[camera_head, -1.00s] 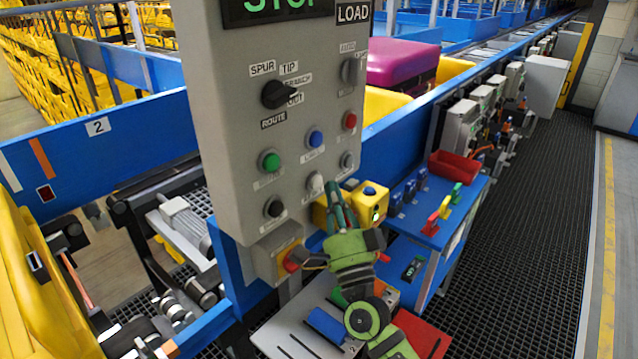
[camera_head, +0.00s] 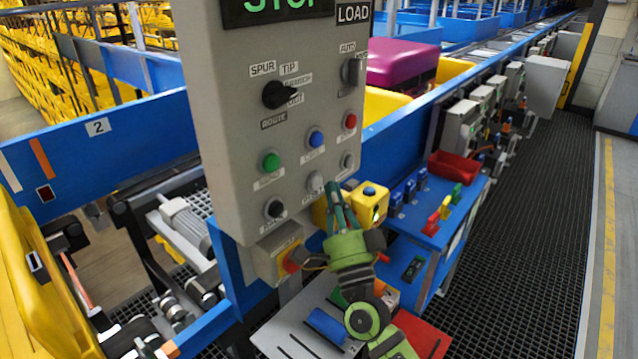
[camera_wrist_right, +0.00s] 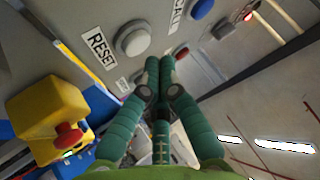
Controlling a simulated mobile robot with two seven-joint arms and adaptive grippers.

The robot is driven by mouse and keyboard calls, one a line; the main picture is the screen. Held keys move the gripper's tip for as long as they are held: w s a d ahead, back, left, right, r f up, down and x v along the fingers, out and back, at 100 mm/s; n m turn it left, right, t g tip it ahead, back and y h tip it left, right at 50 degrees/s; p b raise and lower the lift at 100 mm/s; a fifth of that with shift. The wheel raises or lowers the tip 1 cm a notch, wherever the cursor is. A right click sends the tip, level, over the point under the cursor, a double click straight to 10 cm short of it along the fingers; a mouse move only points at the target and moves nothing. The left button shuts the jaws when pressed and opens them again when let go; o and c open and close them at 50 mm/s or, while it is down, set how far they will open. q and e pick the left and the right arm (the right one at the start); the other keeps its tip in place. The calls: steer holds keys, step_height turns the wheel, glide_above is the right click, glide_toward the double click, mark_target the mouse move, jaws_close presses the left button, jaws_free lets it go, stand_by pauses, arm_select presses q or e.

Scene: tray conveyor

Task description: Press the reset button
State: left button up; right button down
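The reset button is the pale round button (camera_head: 315,183) in the lower row of the grey control panel (camera_head: 225,110), below the blue button. In the right wrist view the pale button (camera_wrist_right: 134,39) sits beside a RESET label (camera_wrist_right: 100,50). My right gripper (camera_head: 335,187) has its green fingers pointing up at the panel, just right of the button and a little below. In the right wrist view its fingertips (camera_wrist_right: 161,63) are together with nothing between them, and apart from the button in the picture. I cannot tell their distance from the panel. My left gripper is not in view.
Green (camera_head: 270,162), blue (camera_head: 316,139), red (camera_head: 349,120) and black (camera_head: 274,209) buttons surround it. A yellow box (camera_head: 373,198) stands right of the gripper; a red emergency knob (camera_head: 291,262) is below left. A blue shelf (camera_head: 420,228) lies to the right.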

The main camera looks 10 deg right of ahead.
steer(key=shift+w, duration=0.1)
steer(key=shift+w+a, duration=0.25)
steer(key=shift+w+a, duration=0.3)
steer(key=shift+w, duration=0.1)
stand_by(0.8)
steer(key=shift+s+d, duration=0.1)
steer(key=shift+s, duration=0.05)
stand_by(0.3)
steer(key=shift+s+d, duration=0.45)
steer(key=shift+s, duration=0.15)
steer(key=shift+s+d+p, duration=0.3)
steer(key=shift+s+d, duration=0.5)
steer(key=shift+s, duration=0.2)
steer(key=shift+s+d+p, duration=0.3)
steer(key=shift+s+d, duration=0.45)
steer(key=shift+s, duration=0.25)
